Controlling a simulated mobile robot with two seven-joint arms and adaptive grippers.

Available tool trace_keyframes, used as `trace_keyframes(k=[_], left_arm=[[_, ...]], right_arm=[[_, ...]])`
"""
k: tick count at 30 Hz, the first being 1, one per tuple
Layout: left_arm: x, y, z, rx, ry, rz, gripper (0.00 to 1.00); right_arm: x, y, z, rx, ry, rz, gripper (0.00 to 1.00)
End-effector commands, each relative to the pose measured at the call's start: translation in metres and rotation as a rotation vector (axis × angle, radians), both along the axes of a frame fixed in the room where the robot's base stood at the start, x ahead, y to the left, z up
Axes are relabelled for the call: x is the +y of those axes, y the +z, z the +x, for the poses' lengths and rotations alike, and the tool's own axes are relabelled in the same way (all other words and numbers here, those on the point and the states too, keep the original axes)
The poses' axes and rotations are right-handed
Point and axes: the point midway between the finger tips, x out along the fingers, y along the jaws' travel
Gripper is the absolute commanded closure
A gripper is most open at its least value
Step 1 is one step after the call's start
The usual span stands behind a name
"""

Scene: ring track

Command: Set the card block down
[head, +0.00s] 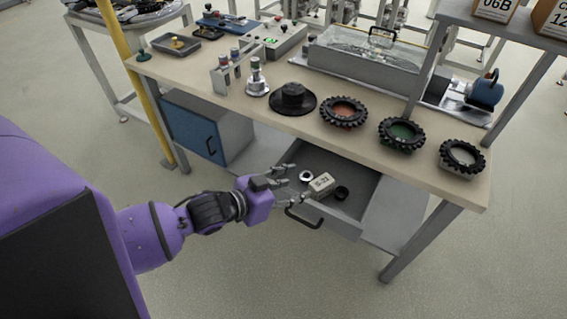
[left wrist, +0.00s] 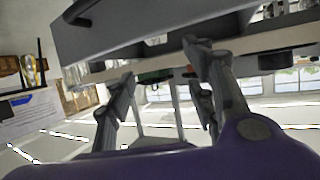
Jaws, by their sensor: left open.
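The card block (head: 320,183), a small pale block with dark lettering, is in the open grey drawer (head: 355,222) under the workbench, in the head view. My left gripper (head: 293,184) is open at the drawer's front left side, its fingers pointing toward the block. The block appears just beyond the fingertips; I cannot tell whether a finger touches it. In the left wrist view the two open fingers (left wrist: 162,68) have nothing visible between them, and the block cannot be made out. My right gripper is not in view.
A pale ring (head: 306,176) and a black ring (head: 342,193) lie beside the block. The drawer handle (head: 304,218) sticks out below my gripper. The bench top (head: 300,128) overhangs the drawer and carries several toothed rings. A blue cabinet (head: 190,128) stands left under the bench.

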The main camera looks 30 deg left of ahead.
Motion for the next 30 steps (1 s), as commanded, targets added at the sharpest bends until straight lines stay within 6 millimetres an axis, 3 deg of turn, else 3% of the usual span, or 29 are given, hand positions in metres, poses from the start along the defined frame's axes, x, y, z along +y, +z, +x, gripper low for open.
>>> trace_keyframes(k=[6,10,14,18,22,25,30], left_arm=[[0.000,-0.001,-0.003,0.003,0.002,-0.001,0.51],[-0.001,-0.025,-0.026,0.039,0.034,-0.007,0.51],[-0.002,-0.080,-0.087,0.136,0.118,-0.001,0.51],[-0.003,-0.135,-0.176,0.263,0.241,0.037,0.51],[-0.003,-0.167,-0.248,0.374,0.334,0.085,0.51],[-0.003,-0.179,-0.285,0.433,0.379,0.113,0.51],[-0.003,-0.185,-0.306,0.469,0.401,0.135,0.51]], right_arm=[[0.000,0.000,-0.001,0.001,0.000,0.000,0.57],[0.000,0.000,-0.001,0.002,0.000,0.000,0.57],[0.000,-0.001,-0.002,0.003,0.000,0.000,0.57],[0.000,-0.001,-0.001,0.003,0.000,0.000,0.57],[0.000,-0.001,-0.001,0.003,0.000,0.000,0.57],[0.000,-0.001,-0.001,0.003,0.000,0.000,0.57],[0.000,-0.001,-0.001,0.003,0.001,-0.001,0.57]])
